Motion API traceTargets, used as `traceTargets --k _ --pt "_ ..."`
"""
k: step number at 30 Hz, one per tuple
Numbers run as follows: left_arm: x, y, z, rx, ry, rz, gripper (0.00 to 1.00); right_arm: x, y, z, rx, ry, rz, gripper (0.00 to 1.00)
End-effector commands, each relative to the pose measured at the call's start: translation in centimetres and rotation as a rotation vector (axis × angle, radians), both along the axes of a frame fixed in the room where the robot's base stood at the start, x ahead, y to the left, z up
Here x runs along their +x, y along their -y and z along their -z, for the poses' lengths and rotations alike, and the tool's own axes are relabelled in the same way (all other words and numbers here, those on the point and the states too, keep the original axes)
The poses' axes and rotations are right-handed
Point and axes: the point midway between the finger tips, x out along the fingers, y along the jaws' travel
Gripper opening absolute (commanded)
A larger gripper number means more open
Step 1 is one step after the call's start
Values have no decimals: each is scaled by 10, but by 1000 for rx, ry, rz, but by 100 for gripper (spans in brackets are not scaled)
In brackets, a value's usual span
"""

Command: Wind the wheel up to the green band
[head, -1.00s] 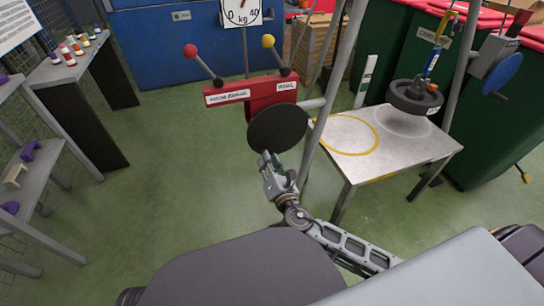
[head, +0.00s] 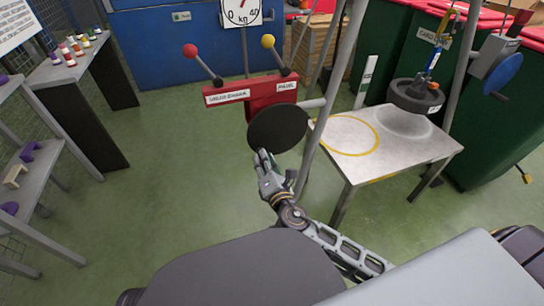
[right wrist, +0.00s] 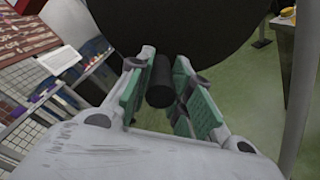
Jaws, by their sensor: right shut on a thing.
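The black crank disc (head: 278,128) sits on the front of a red winch housing (head: 262,92). My right gripper (head: 264,158) is at the disc's lower left edge. In the right wrist view its green-padded fingers (right wrist: 160,92) are shut on the dark cylindrical handle (right wrist: 160,75) that sticks out of the black disc (right wrist: 180,25). A dark grey wheel (head: 415,97) hangs from a blue and yellow hoist hook (head: 433,60), a little above the table. A white upright scale (head: 365,80) with a green band stands behind the table. My left gripper is not in view.
The grey table (head: 410,165) bears a yellow ring marking. Levers with a red knob (head: 190,50) and a yellow knob (head: 268,41) rise from the housing. A slanted grey post (head: 322,110) stands just right of the disc.

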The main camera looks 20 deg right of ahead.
Motion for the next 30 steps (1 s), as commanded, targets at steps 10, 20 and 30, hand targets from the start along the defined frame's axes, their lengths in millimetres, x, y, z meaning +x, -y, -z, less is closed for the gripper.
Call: traceTargets --k 10,20,30 --pt "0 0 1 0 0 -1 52 1 -9 -17 118 16 -8 0" --pt "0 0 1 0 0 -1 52 1 -9 -18 122 18 -9 0" --pt "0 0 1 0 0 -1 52 1 -13 -26 222 18 -7 27"
